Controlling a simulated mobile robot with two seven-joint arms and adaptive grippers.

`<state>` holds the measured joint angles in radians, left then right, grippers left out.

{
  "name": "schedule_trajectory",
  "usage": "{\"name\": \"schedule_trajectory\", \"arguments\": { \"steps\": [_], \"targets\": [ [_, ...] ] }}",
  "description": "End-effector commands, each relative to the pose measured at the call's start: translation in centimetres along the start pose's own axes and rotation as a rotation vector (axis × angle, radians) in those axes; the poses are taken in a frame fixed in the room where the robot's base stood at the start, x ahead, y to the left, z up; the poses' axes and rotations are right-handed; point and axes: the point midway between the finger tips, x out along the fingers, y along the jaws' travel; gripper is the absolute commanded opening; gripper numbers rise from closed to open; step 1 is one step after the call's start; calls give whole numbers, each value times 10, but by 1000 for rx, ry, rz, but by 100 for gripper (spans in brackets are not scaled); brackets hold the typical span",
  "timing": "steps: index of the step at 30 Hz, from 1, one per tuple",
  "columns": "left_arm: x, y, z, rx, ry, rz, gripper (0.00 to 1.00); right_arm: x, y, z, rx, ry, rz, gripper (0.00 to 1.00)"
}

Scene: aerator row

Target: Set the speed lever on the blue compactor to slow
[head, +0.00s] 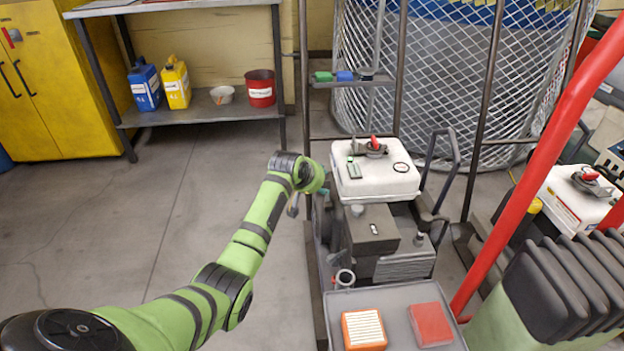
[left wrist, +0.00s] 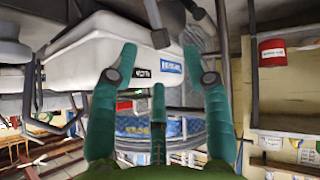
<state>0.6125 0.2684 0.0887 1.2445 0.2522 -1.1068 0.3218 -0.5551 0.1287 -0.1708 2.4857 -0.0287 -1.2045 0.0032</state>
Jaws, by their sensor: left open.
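A machine with a white tank (head: 376,180) over a dark grey engine (head: 373,228) stands at centre right. A red handle (head: 374,143) sits on a dark round fitting on top, beside a small green part (head: 351,160). No blue body shows on it, and I cannot make out a speed lever. My left gripper (head: 323,191) is at the tank's left side, partly hidden by its own wrist. In the left wrist view, the teal fingers of my left gripper (left wrist: 158,68) are spread and empty, with the white tank (left wrist: 100,52) and its blue label behind. My right gripper is not in view.
A grey tray (head: 398,296) with an orange block (head: 364,329) and a red block (head: 431,324) is in front. A red bar (head: 545,150) crosses the right, near another white tank (head: 578,197). Dark upright posts flank the machine. Floor on the left is clear.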

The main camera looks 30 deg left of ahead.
Motion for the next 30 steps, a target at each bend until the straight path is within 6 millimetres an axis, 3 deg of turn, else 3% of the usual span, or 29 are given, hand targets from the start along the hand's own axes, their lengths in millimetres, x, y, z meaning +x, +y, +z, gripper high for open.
{"name": "schedule_trajectory", "arguments": {
  "steps": [6,12,30],
  "targets": [
    [-31,-1,0,1,2,-1,49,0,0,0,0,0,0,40],
    [-47,-2,0,0,0,-2,49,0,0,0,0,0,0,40],
    [-50,-1,0,0,-1,-2,49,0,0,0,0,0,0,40]
  ]
}}
